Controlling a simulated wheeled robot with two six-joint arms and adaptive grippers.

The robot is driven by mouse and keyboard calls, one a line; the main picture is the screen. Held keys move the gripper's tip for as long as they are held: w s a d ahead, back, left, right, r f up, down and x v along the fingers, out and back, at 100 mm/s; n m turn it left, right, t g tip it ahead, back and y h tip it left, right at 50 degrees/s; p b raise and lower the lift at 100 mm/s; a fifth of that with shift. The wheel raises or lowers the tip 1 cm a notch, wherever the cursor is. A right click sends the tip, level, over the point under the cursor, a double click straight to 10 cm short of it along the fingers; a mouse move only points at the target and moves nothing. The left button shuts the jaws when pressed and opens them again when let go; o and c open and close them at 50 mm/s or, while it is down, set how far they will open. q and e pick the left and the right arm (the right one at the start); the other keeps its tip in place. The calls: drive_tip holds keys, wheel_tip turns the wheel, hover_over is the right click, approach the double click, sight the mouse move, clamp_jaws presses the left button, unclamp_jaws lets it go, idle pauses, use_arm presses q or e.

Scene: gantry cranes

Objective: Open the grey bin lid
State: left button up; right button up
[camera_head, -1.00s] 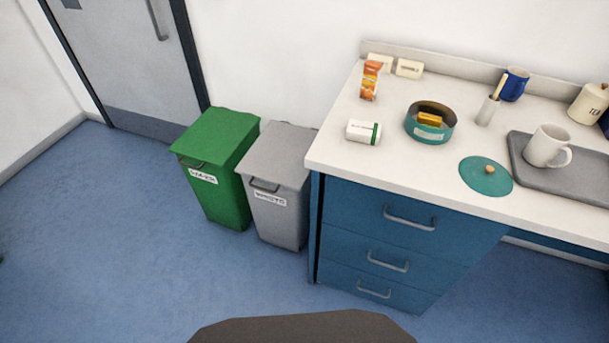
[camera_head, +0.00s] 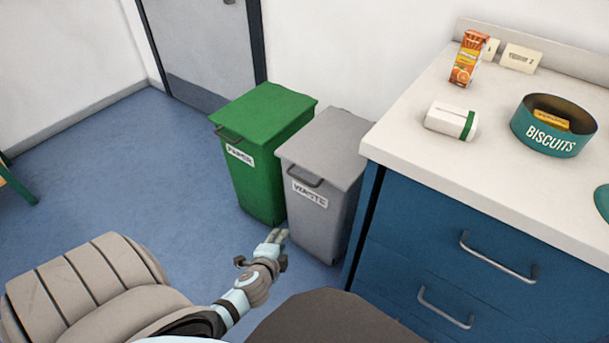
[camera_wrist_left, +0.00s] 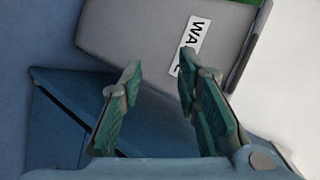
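The grey bin (camera_head: 318,225), labelled WASTE, stands between the green bin and the blue cabinet. Its grey lid (camera_head: 326,147) is down, with a handle (camera_head: 304,178) at its front edge. My left gripper (camera_head: 278,235) is low in front of the grey bin, below its lid and label. In the left wrist view my left gripper (camera_wrist_left: 160,66) has its two fingers apart with nothing between them. The grey bin's front (camera_wrist_left: 130,42) and part of its label (camera_wrist_left: 191,45) lie beyond the fingers. My right gripper is not in view.
A green bin (camera_head: 263,190) stands close on the left, its lid (camera_head: 265,110) down. The blue cabinet (camera_head: 430,240) and white counter (camera_head: 400,140) stand close on the right. On the counter are a juice carton (camera_head: 468,58) and a biscuit tin (camera_head: 553,140).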

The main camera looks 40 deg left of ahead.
use_arm(q)
drive_tip(key=w+r+m+t+y+b, duration=0.2)
drive_tip(key=w+r+m+t+b, duration=0.15)
drive_tip(key=w+r, duration=0.35)
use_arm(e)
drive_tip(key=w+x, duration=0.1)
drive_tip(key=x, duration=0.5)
use_arm(q)
drive_tip(key=b, duration=0.2)
approach(301, 179)
drive_tip(key=f+x, duration=0.1)
drive_tip(key=x, duration=0.3)
drive_tip(key=shift+n, duration=0.25)
drive_tip(key=x, duration=0.2)
drive_tip(key=b+x, duration=0.1)
drive_tip(key=x, duration=0.1)
drive_tip(key=b+x, duration=0.1)
drive_tip(key=x, duration=0.1)
drive_tip(key=shift+w+r, duration=0.1)
drive_tip(key=shift+r, duration=0.15)
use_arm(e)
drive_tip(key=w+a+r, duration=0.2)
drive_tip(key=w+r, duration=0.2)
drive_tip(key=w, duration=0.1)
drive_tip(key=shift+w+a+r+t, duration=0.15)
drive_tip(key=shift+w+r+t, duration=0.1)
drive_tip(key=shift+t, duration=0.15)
use_arm(q)
drive_tip(key=shift+c, duration=0.6)
clamp_jaws()
